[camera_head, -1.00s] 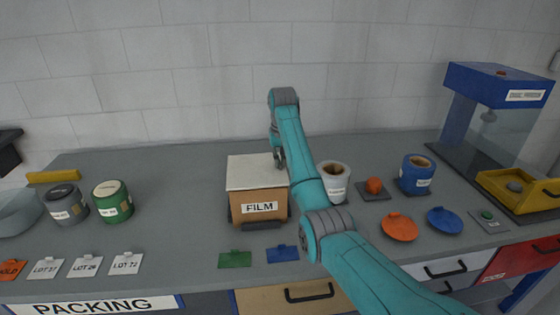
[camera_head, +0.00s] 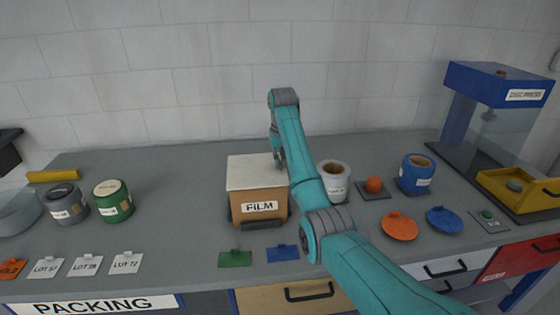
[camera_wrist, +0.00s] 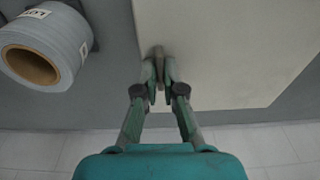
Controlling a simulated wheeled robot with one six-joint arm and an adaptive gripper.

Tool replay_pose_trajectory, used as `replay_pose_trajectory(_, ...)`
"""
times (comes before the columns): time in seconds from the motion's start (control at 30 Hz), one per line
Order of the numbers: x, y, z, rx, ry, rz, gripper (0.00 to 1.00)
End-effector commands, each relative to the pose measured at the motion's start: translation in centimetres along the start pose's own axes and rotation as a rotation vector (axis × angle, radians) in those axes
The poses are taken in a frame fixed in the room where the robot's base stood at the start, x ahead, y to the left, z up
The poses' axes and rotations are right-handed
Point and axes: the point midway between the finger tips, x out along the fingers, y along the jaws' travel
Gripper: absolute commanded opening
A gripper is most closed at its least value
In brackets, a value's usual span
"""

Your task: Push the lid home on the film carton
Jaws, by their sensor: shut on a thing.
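The brown film carton (camera_head: 242,209) stands mid-bench with a FILM label on its front. Its flat cream lid (camera_head: 250,172) covers the top; whether it is fully seated cannot be told. My gripper (camera_head: 279,163) is at the lid's right side, towards the back, partly hidden by my arm. In the wrist view my gripper (camera_wrist: 160,72) is shut on a small grey tab (camera_wrist: 158,52) at the pale lid (camera_wrist: 225,50). The lid's right edge is partly hidden by my arm in the head view.
A white roll (camera_head: 333,190) stands close to the carton's right and shows in the wrist view (camera_wrist: 45,45). A green tag (camera_head: 235,259) and a blue tag (camera_head: 282,253) lie in front. The bench left of the carton is clear up to a green roll (camera_head: 112,204).

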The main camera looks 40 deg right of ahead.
Motion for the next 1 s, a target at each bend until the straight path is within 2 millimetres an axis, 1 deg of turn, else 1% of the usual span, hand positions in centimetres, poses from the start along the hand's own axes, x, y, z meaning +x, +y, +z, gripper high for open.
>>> replay_pose_trajectory(1.0,1.2,0.0,0.2,-0.001,-0.004,0.000,0.00)
